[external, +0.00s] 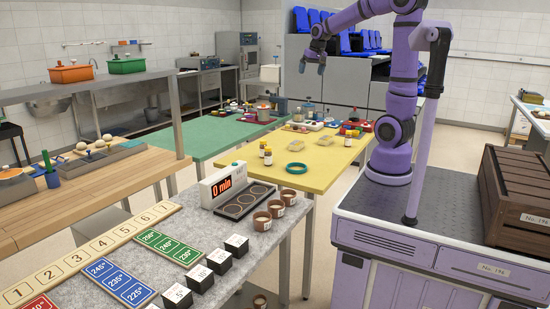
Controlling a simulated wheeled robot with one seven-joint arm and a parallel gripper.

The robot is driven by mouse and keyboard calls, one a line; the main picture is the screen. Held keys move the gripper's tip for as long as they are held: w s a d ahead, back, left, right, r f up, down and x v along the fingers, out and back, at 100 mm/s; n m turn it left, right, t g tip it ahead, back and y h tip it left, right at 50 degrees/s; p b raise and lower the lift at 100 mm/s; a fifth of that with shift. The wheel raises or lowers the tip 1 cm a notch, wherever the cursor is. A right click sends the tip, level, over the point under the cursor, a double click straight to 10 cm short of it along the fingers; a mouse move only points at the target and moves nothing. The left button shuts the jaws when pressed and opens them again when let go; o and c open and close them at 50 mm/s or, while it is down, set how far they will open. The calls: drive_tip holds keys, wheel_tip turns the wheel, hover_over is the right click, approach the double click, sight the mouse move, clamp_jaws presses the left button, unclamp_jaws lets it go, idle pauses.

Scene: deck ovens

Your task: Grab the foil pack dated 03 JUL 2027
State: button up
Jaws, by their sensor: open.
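My gripper (312,66) hangs from the raised purple arm at the top middle of the external view. It is open and empty, high above and behind the yellow table, apart from everything. No foil pack with a readable date can be made out. Small items stand on the yellow table (325,172) and the green table (215,138), too small to identify or read.
A grey counter (190,245) in front holds a timer reading 0 min (222,185), brown cups (262,221), black label blocks (237,246) and temperature cards. A brown slatted crate (520,205) sits on my base at right. Floor shows between the tables.

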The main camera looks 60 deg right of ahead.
drive_tip(key=w+d+f+m, duration=0.2)
drive_tip(key=w+d+f, duration=0.15)
drive_tip(key=d, duration=0.25)
drive_tip(key=w+d+f+m, duration=0.1)
drive_tip(key=w+d+f, duration=0.25)
drive_tip(key=d, duration=0.25)
drive_tip(key=m+g, duration=0.3)
drive_tip(key=m, duration=0.6)
hover_over(326, 138)
drive_tip(key=shift+y, duration=0.4)
drive_tip(key=f, duration=3)
drive_tip(key=shift+d, duration=0.35)
drive_tip(key=shift+s+d+f, duration=0.1)
drive_tip(key=shift+s+f, duration=0.05)
drive_tip(key=shift+f, duration=0.45)
wheel_tip(326, 138, down, 4)
drive_tip(key=shift+f, duration=0.15)
drive_tip(key=shift+w+f, duration=0.15)
drive_tip(key=shift+f, duration=1.25)
drive_tip(key=shift+w+f, duration=0.15)
drive_tip(key=shift+f, duration=1.25)
drive_tip(key=c, duration=1.2)
drive_tip(key=shift+o, duration=0.2)
drive_tip(key=shift+r, duration=0.1)
